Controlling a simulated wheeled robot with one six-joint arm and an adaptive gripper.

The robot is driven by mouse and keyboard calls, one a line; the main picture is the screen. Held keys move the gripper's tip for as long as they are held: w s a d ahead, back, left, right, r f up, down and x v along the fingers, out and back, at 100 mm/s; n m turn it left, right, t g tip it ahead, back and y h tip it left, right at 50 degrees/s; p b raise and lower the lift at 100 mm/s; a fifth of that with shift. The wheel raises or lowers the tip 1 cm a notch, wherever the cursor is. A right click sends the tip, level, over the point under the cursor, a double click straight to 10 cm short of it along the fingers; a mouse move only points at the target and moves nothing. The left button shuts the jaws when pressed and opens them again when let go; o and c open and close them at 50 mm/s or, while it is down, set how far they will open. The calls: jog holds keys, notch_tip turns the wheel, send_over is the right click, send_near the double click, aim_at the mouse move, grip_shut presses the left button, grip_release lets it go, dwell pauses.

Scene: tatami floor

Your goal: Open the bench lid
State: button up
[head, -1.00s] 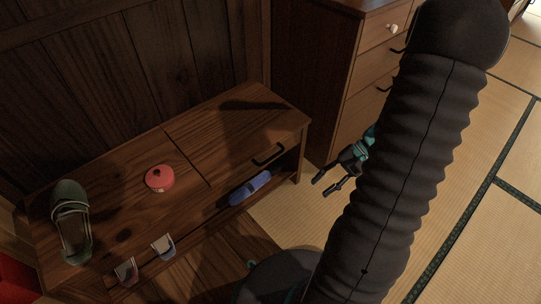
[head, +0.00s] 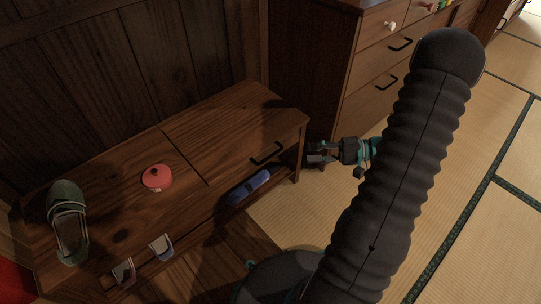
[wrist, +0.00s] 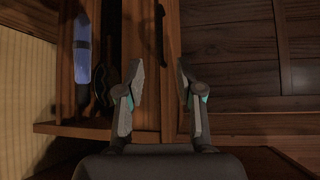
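The wooden bench lid (head: 232,122) is the right part of the bench top. It lies flat and closed, with a seam on its left. A dark bar handle (head: 267,153) sits near its front right edge; what looks like this handle shows above the fingers in the wrist view (wrist: 159,24). My gripper (head: 312,153) is just right of the bench's right end, apart from the handle. In the wrist view my gripper (wrist: 160,72) has its two fingers spread with nothing between them.
A blue slipper (head: 249,187) lies on the shelf below. A drawer cabinet (head: 368,75) stands behind right. Tatami (head: 500,235) is clear on the right.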

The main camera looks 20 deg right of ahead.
aim_at(271, 155)
jog(key=x, duration=1.3)
jog(key=shift+f+b, duration=0.1)
jog(key=shift+b, duration=0.25)
grip_shut()
